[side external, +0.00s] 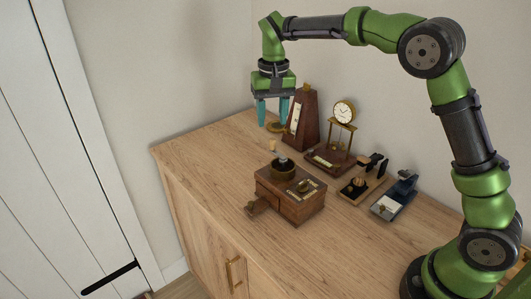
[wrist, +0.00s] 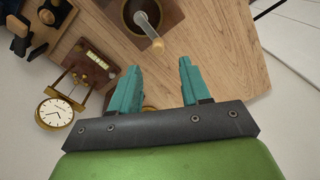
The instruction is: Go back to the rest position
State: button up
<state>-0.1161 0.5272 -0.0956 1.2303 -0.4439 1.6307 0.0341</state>
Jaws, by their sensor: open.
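My gripper (side external: 272,110) is open and empty, with teal fingers pointing down, above the back left part of the wooden cabinet top (side external: 195,151). In the wrist view the two fingers (wrist: 160,88) are spread apart with nothing between them. A wooden coffee grinder (side external: 291,197) with a round brass bowl and a crank handle stands on the cabinet in front of my gripper. Its drawer at the front left is pulled out. In the wrist view, the grinder's bowl and crank (wrist: 145,18) show at the top.
A metronome (side external: 301,118) stands close to the right of my gripper. A gold pendulum clock (side external: 335,135), a small wooden stand (side external: 363,180) and a stapler-like item (side external: 395,195) line the back to the right. A brass round thing (side external: 276,127) lies behind the fingers. The left cabinet top is clear.

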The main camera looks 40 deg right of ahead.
jog(key=s+r+t+y, duration=0.1)
jog(key=s+t, duration=0.2)
jog(key=s, duration=1)
jog(key=s+r+n+t+y, duration=0.1)
jog(key=s+t, duration=0.3)
jog(key=s, duration=0.8)
jog(key=shift+s+a+r+n, duration=0.3)
jog(key=shift+s+a+r, duration=0.05)
jog(key=shift+r, duration=0.4)
jog(key=shift+c, duration=0.3)
